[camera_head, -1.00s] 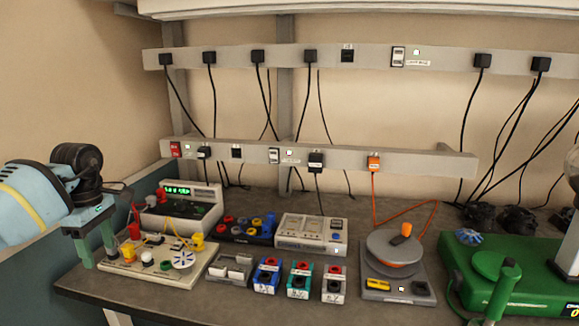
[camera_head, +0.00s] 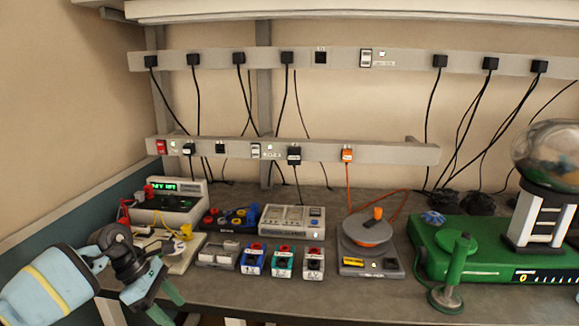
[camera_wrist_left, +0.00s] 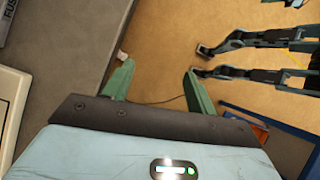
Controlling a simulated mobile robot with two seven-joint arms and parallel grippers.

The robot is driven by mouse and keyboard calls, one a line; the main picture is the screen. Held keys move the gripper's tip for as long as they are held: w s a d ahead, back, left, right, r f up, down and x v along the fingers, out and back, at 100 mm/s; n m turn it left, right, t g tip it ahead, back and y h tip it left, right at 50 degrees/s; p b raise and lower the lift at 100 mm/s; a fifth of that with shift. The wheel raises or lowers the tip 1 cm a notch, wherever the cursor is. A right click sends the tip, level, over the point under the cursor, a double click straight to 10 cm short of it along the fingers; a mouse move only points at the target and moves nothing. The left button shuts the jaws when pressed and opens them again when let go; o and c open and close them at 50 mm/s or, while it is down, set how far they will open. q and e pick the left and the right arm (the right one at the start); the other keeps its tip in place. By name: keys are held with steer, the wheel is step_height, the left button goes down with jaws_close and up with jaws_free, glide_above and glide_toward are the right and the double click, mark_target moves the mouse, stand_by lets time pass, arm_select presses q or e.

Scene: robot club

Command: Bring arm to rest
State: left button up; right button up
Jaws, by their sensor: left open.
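My left gripper (camera_head: 168,307) is at the lower left of the head view, in front of the bench's front edge. Its two green fingers point down and to the right. In the left wrist view my left gripper (camera_wrist_left: 155,82) has its fingers spread wide apart, with nothing between them but floor below. It is open and empty. My left arm comes in from the lower left and partly covers the cream board (camera_head: 178,258). My right gripper is not seen in the head view.
The bench (camera_head: 290,290) carries a meter with a green display (camera_head: 170,205), small blue, teal and white boxes (camera_head: 283,262), a grey turntable unit (camera_head: 370,262) and a green machine (camera_head: 490,255). Powered rails with black plugs run along the wall. Floor (camera_wrist_left: 175,45) shows beside the bench.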

arm_select(q)
steer(key=s+d+f+n+t+h, duration=0.3)
steer(key=s+d+n+h, duration=0.25)
steer(key=d+n, duration=0.35)
steer(key=s+d+f+n+t+h, duration=0.3)
steer(key=s+d+n+t+h, duration=0.25)
steer(key=d, duration=0.65)
steer(key=s+a+f+n+y, duration=0.4)
steer(key=s+n, duration=0.5)
steer(key=n, duration=0.3)
steer(key=s+a+f+n+y+p, duration=0.1)
steer(key=s+a+f+n+y, duration=0.4)
steer(key=s+f+n, duration=0.3)
steer(key=s+a+f+n+y, duration=0.4)
steer(key=s+n, duration=0.6)
steer(key=n, duration=0.6)
step_height(320, 180, down, 3)
steer(key=shift+a+y, duration=0.15)
steer(key=shift+y, duration=0.95)
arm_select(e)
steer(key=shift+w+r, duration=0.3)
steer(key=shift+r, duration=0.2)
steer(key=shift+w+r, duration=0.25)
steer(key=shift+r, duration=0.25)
arm_select(q)
steer(key=shift+s+t, duration=0.1)
steer(key=shift+t, duration=0.15)
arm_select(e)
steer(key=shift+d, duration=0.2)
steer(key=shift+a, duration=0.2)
